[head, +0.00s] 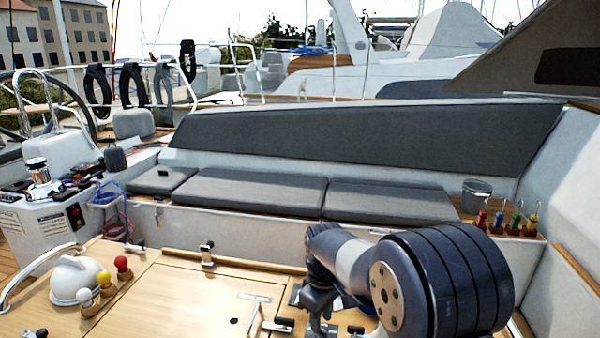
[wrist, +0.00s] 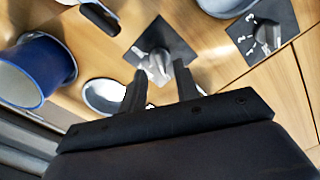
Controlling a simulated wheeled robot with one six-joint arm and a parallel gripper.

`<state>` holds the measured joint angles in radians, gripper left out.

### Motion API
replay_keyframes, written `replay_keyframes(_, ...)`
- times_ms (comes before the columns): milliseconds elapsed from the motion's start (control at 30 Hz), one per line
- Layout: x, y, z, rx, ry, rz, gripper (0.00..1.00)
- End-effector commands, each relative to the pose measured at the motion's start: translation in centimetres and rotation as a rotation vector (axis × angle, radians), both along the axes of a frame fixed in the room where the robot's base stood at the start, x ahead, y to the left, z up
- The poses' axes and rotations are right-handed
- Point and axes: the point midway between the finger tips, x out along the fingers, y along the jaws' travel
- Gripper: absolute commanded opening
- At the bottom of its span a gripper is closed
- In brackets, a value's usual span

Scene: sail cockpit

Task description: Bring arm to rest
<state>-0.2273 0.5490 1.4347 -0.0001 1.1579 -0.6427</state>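My arm (head: 355,265) reaches over the wooden cockpit table at the lower right in the head view, bent with its large dark joint nearest the camera. My gripper (wrist: 160,84) shows in the wrist view with its two dark fingers apart and nothing held between them. Beyond the fingertips is a grey knob (wrist: 158,66) on a dark square plate. I cannot tell whether the fingers touch it. In the head view the gripper is mostly hidden by the arm.
A second knob plate (wrist: 262,35) and a blue cup (wrist: 38,70) are near the gripper. The wooden table (head: 190,300) has bare room left of the arm. Grey cushions (head: 255,188) line the bench behind.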

Motion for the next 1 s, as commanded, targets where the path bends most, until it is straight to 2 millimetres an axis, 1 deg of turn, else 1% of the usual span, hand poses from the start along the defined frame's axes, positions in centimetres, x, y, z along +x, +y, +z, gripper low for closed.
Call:
replay_keyframes(33,0.1,0.0,1.0,0.001,-0.005,0.000,0.30)
replay_keyframes(400,0.0,0.0,8.5,0.001,-0.005,0.000,0.30)
replay_keyframes(500,-0.1,0.0,5.9,-0.002,0.007,0.000,0.30)
replay_keyframes(900,-0.1,0.0,-2.2,-0.001,0.006,0.000,0.30)
replay_keyframes(933,-0.1,0.0,-2.8,-0.001,0.006,-0.001,0.30)
replay_keyframes(1000,0.0,0.0,-2.7,0.000,0.000,-0.052,0.30)
